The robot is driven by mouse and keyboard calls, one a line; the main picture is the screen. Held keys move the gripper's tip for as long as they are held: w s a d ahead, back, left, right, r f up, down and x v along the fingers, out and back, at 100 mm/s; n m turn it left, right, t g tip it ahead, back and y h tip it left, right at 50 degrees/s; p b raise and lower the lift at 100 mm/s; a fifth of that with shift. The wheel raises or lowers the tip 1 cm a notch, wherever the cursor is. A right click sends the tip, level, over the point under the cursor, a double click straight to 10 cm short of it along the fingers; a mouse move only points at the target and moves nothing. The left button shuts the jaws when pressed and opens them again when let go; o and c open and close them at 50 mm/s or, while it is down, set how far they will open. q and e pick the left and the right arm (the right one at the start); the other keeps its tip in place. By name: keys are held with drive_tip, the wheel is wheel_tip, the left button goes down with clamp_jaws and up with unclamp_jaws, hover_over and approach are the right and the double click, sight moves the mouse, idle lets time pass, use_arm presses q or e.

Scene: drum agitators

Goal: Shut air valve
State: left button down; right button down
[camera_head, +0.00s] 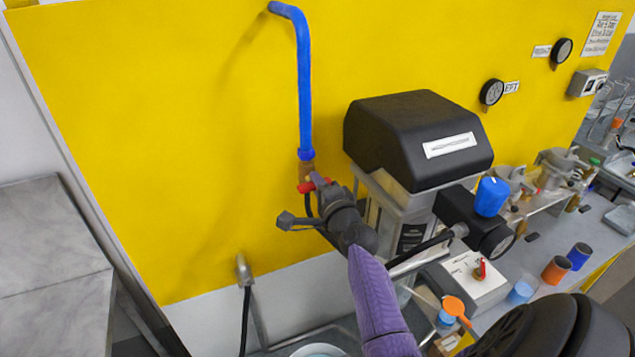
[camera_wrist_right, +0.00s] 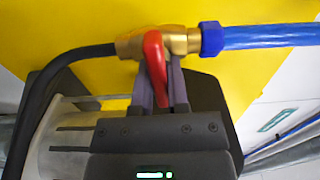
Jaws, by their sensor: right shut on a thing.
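The air valve (camera_head: 307,170) is a brass body under the end of a blue air hose (camera_head: 304,90) in front of the yellow wall. Its red handle (camera_head: 305,187) sticks out crosswise to the hose. In the right wrist view the brass body (camera_wrist_right: 180,41) joins the blue hose (camera_wrist_right: 265,36) on the right, and the red handle (camera_wrist_right: 154,62) points down between my fingers. My right gripper (camera_head: 319,183) is shut on the red handle; it also shows in the wrist view (camera_wrist_right: 162,78). My left gripper is not in view.
A black-topped machine (camera_head: 415,140) stands close to the right of my right gripper. A blue knob (camera_head: 491,196) sits on its black block. A black hose (camera_wrist_right: 75,57) leaves the valve on the left in the wrist view. Cups and instruments crowd the bench at right.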

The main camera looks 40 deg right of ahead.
idle(0.4)
drive_tip(key=shift+f, duration=0.1)
drive_tip(key=c, duration=0.6)
unclamp_jaws()
drive_tip(key=v, duration=1)
